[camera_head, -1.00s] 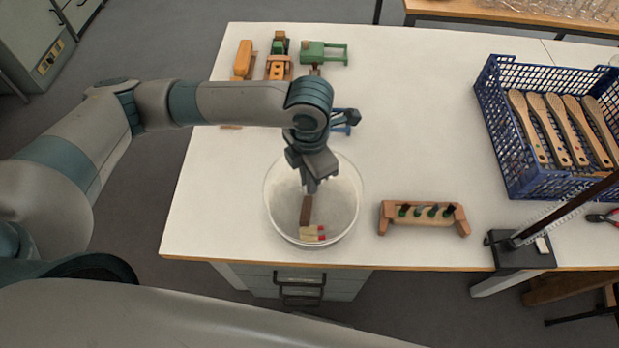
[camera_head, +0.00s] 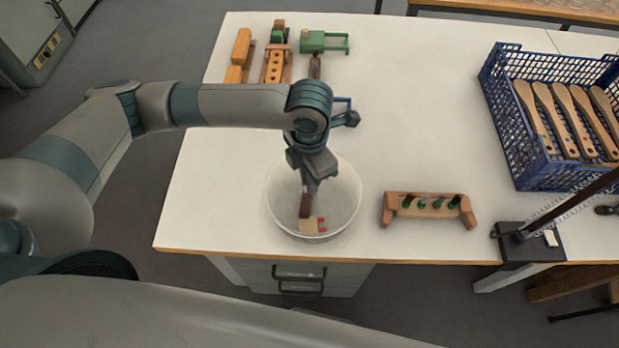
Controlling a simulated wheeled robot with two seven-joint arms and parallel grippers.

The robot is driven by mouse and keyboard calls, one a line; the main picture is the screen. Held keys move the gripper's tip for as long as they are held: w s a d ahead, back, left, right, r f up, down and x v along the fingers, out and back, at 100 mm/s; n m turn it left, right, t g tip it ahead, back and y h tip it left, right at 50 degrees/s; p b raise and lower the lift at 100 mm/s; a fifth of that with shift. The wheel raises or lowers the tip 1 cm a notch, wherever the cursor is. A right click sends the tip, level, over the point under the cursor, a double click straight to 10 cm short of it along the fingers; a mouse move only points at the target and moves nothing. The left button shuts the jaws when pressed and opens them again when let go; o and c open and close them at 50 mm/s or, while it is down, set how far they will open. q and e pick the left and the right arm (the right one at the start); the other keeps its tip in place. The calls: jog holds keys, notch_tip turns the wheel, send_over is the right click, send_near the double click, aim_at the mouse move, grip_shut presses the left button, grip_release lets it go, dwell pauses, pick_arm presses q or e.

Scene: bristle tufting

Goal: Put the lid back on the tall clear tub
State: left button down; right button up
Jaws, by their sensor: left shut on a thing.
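The tall clear tub (camera_head: 277,222) stands near the table's front edge, left of the peg rack. A brown piece (camera_head: 305,207), a beige block (camera_head: 307,226) and small red-tipped pieces (camera_head: 321,224) show inside it. My left gripper (camera_head: 309,188) points down over the tub's middle and is shut. The thing in its jaws appears to be the clear lid (camera_head: 340,178), a pale see-through disc over the mouth. The lid and tub rims blend together, so I cannot tell whether they touch. The fingertips partly hide the middle. My right gripper is not in view.
A wooden rack with dark pegs (camera_head: 429,207) stands right of the tub. A blue crate of wooden brushes (camera_head: 517,172) is at the right. A black-based stand (camera_head: 532,243) sits at the front right. Wooden toys (camera_head: 275,66) and a green one (camera_head: 325,42) are behind. The table's middle is clear.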

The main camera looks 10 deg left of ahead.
pick_arm(q)
jog(key=shift+r+p, duration=0.1)
jog(key=shift+p, duration=0.4)
dwell(1.2)
jog(key=shift+f+p, duration=0.25)
jog(key=shift+p, duration=0.15)
dwell(1.5)
dwell(0.3)
jog(key=c, duration=1.3)
grip_release()
jog(key=shift+o, duration=0.2)
jog(key=shift+r, duration=0.15)
jog(key=shift+r+p, duration=3.2)
jog(key=shift+r, duration=0.2)
jog(key=shift+c, duration=0.4)
grip_shut()
